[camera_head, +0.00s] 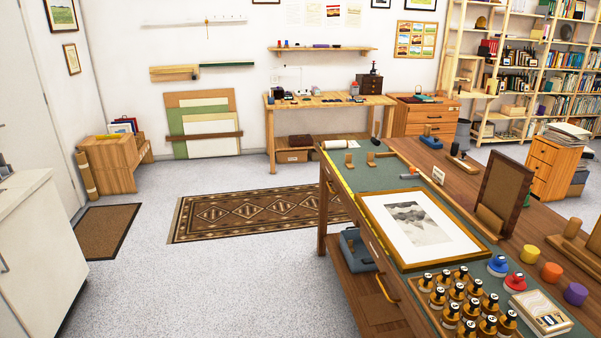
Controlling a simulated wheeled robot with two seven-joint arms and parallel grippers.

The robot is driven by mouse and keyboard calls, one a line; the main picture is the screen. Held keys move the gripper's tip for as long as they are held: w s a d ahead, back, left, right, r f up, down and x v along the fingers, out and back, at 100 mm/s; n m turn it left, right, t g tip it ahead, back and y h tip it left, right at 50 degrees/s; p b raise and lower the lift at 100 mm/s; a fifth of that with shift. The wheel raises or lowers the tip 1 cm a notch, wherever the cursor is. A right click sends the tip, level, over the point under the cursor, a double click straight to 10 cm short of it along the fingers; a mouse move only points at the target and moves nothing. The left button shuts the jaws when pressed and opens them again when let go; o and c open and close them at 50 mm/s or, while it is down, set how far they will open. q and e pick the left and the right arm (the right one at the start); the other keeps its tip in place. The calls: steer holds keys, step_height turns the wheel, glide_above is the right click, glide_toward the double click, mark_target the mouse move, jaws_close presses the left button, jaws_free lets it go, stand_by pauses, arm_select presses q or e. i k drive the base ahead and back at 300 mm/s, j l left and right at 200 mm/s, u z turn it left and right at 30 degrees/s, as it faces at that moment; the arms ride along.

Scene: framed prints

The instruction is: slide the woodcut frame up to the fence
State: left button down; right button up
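A framed print with a thin wooden frame, white mount and grey mountain picture (420,226) lies flat on the green mat (375,179) of the workbench. It looks like the woodcut frame, though I cannot read any label. Neither of my grippers is in view.
Several dark-capped bottles (463,300) stand in a tray just nearer than the frame. Blue and red knobbed items (515,283) and a box (540,312) are beside them. A dark panel (505,185) stands upright right of the frame. Small wooden blocks (371,160) sit at the mat's far end.

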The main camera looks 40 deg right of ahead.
mark_target(418, 232)
steer(key=i+z, duration=0.25)
steer(key=z, duration=0.15)
steer(key=i+z, duration=0.25)
steer(key=z, duration=0.15)
steer(key=i+j+z, duration=0.15)
steer(key=z, duration=0.2)
steer(key=i+j+z, duration=0.2)
steer(key=z, duration=0.2)
steer(key=i+j+z, duration=0.95)
steer(key=j+z, duration=0.15)
